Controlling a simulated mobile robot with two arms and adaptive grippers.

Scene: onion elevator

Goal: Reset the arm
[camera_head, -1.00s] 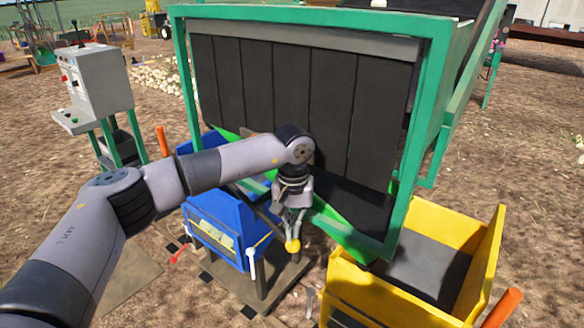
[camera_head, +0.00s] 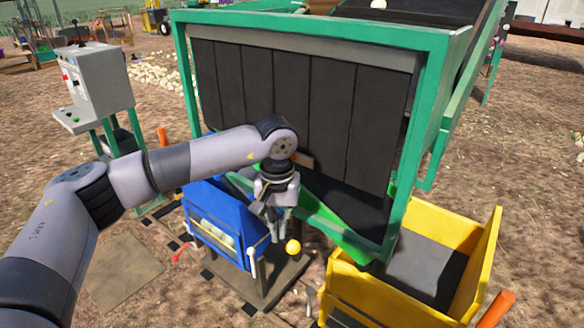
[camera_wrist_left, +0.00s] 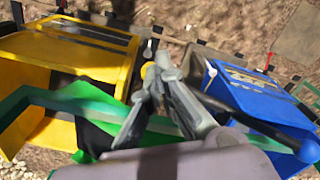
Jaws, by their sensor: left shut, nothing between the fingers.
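My left arm comes in from the left in the head view. Its gripper (camera_head: 275,236) hangs fingers down in front of the green-framed machine (camera_head: 425,120), shut and empty. The gripper also shows in the left wrist view (camera_wrist_left: 163,65), its fingers close together. A yellow ball knob (camera_head: 293,246) is just right of the fingertips in the head view, with a small gap in the picture. My right gripper is not in view.
A blue bin (camera_head: 225,215) stands below and left of the gripper. A yellow bin (camera_head: 375,295) stands to the right. A grey control box (camera_head: 98,80) on green legs is at the left. Dark flaps hang behind the gripper. Bare ground lies at the lower left.

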